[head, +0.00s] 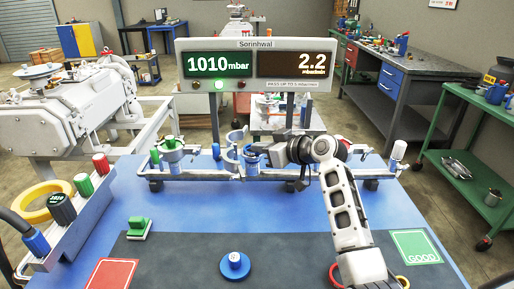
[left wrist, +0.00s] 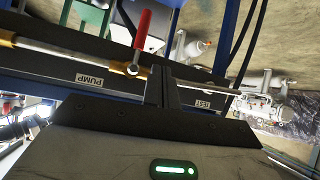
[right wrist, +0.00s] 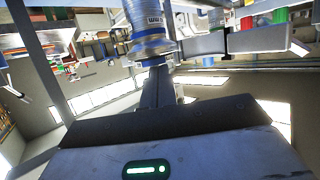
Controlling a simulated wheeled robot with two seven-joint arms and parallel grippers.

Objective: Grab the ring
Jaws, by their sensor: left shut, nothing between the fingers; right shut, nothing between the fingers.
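Which ring is meant cannot be told. A red ring (head: 334,275) lies partly hidden beside my right forearm at the front of the table. A ring with yellow and red edges (head: 403,282) lies right of that forearm. A larger yellow ring (head: 38,212) lies at the far left. My right gripper (head: 258,151) points left at the middle fittings of the metal rail. Its fingers are shut and empty below a metal flange (right wrist: 152,45) in the right wrist view. My left gripper (left wrist: 159,85) is shut and empty beside a red-handled valve (left wrist: 141,35); I cannot make it out in the head view.
The metal rail (head: 205,174) with upright fittings crosses the back of the blue table (head: 190,215). A display panel (head: 257,65) stands behind it. A blue disc (head: 235,265), green block (head: 138,229), red pad (head: 111,273) and green GOOD pad (head: 416,244) are on the table.

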